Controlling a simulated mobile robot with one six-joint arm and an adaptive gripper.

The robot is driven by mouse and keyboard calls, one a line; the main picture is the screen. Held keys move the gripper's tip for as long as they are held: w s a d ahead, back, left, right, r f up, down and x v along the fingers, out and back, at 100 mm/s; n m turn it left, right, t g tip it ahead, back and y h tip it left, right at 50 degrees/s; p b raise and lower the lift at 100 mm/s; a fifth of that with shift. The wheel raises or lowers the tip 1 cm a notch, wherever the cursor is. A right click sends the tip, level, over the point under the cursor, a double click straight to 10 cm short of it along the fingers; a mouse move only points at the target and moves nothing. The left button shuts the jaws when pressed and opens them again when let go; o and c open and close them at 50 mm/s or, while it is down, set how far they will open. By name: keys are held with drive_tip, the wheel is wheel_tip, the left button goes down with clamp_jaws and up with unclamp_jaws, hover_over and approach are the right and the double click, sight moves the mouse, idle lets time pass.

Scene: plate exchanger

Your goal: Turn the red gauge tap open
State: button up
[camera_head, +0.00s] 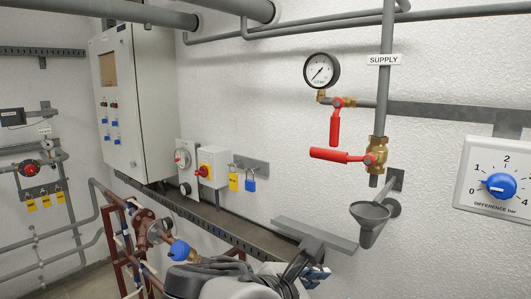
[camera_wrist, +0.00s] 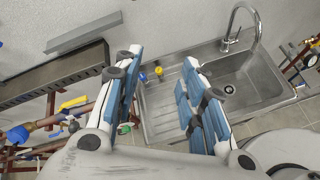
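The red gauge tap (camera_head: 335,124) sits on the short brass fitting below the round pressure gauge (camera_head: 321,70). Its red lever hangs nearly straight down. The gauge's black needle points to the lower left. A second red lever (camera_head: 335,155) lies nearly level on the brass valve of the vertical SUPPLY pipe, just below and right. My gripper (camera_wrist: 163,58) is open and empty in the wrist view, with its blue-padded fingers well apart. In the head view it shows partly at the bottom, well below the tap. The tap is not in the wrist view.
A grey funnel (camera_head: 371,215) stands out from the wall below the supply valve. A grey ledge (camera_head: 314,236) juts out between my gripper and the tap. A blue-knobbed dial (camera_head: 500,186) is at the right. A steel sink (camera_wrist: 243,90) lies below my fingers in the wrist view.

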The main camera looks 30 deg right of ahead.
drive_tip(key=w+r+n+t+h+p, duration=0.1)
drive_tip(key=w+r+n+p, duration=0.15)
drive_tip(key=r, duration=0.45)
drive_tip(key=w+r+n+h+p, duration=0.1)
drive_tip(key=r+h+p, duration=0.15)
drive_tip(key=r, duration=0.35)
drive_tip(key=n+t+h+p, duration=0.2)
drive_tip(key=n+t+p, duration=0.1)
drive_tip(key=n+p, duration=0.15)
approach(333, 129)
drive_tip(key=shift+m, duration=0.6)
drive_tip(key=p+x, duration=0.2)
drive_tip(key=x, duration=0.9)
drive_tip(key=shift+p, duration=0.3)
drive_tip(key=shift+s, duration=0.1)
clamp_jaws()
